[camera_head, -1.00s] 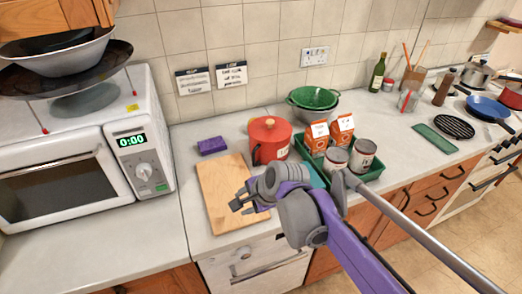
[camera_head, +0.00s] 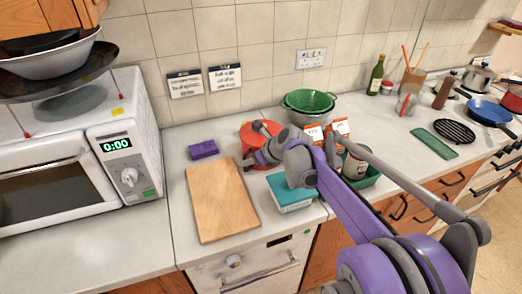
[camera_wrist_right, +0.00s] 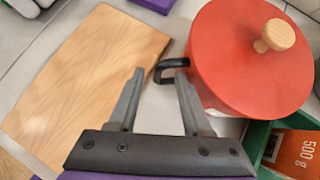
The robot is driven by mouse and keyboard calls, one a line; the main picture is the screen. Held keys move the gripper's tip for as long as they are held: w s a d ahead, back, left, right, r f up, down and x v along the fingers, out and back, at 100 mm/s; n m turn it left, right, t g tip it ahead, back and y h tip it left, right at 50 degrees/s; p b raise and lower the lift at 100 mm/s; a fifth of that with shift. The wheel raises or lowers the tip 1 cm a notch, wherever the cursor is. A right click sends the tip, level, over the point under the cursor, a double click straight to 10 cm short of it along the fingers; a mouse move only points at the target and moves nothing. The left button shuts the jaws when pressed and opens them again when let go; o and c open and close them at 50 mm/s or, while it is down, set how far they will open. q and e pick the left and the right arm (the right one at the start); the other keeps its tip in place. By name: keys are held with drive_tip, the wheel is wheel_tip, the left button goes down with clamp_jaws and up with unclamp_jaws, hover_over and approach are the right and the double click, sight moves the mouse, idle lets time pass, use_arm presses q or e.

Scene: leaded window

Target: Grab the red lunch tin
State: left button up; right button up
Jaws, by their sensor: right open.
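The red lunch tin (camera_head: 250,134) is a round red pot-like container with a wooden knob and a black side handle. It stands on the counter behind the cutting board, partly hidden by my right arm in the head view. In the right wrist view the tin (camera_wrist_right: 255,65) fills the upper right, its handle pointing left. My right gripper (camera_wrist_right: 160,76) is open and empty, its fingertips near the handle; I cannot tell whether they touch it. In the head view the right gripper (camera_head: 262,152) overlaps the tin's lower front. My left gripper is not in view.
A wooden cutting board (camera_head: 222,200) lies left of a teal-topped box (camera_head: 291,192). A purple sponge-like block (camera_head: 203,149) lies behind the board. A green tray (camera_head: 368,179) with cartons and a can (camera_head: 355,163) stands right of the tin. A microwave (camera_head: 60,160) stands at left.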

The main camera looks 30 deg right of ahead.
sight(245, 168)
drive_tip(key=f, duration=0.1)
drive_tip(key=w+f, duration=0.1)
drive_tip(key=f, duration=0.1)
drive_tip(key=shift+w+a+f, duration=0.2)
drive_tip(key=shift+w+a, duration=0.2)
drive_tip(key=shift+w+f, duration=0.35)
clamp_jaws()
drive_tip(key=shift+r, duration=0.1)
idle(0.7)
